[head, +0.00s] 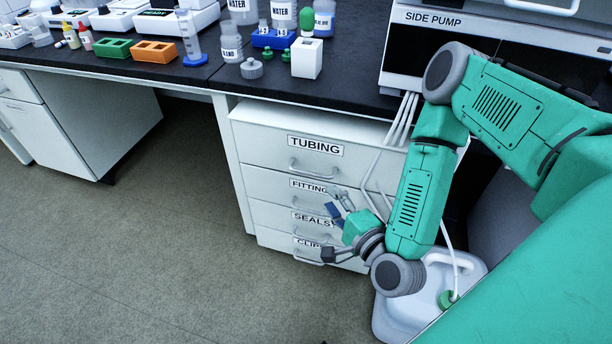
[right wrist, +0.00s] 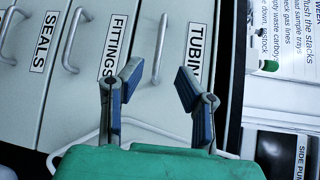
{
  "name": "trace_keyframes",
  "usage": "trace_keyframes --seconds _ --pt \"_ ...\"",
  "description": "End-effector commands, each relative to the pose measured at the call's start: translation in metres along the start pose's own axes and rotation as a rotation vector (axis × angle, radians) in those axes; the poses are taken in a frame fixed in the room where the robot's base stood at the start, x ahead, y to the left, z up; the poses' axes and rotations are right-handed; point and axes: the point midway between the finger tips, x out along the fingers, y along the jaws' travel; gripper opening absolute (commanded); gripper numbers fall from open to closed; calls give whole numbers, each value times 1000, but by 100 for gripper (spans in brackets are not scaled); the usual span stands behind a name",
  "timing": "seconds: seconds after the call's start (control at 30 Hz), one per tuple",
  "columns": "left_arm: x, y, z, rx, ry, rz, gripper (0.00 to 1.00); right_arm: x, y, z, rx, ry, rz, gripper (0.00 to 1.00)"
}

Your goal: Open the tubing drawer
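The tubing drawer (head: 262,146) is the top drawer of a white cabinet under the bench. It looks shut, with its front in line with the drawers below. Its label reads TUBING, and its bar handle (head: 314,167) sits just below the label. In the right wrist view, turned sideways, this handle (right wrist: 160,48) stands beyond the fingertips, roughly between them in the picture. My right gripper (head: 331,232) is open and empty in front of the lower drawers in the head view. In the wrist view its blue-padded fingers (right wrist: 158,82) are spread apart. My left gripper is not in view.
Drawers labelled FITTINGS (head: 264,185), SEALS and a partly covered one lie below. White tubes (head: 372,172) hang beside the cabinet's right side. A white carboy (head: 385,318) stands on the floor near my right arm. The floor left of the cabinet is clear.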

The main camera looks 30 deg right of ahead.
Motion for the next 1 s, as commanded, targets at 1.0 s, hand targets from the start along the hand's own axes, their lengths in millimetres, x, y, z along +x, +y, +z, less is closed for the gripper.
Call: trace_keyframes --seconds 1.0 --pt "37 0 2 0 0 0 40 110 1 3 -8 -1 0 30"
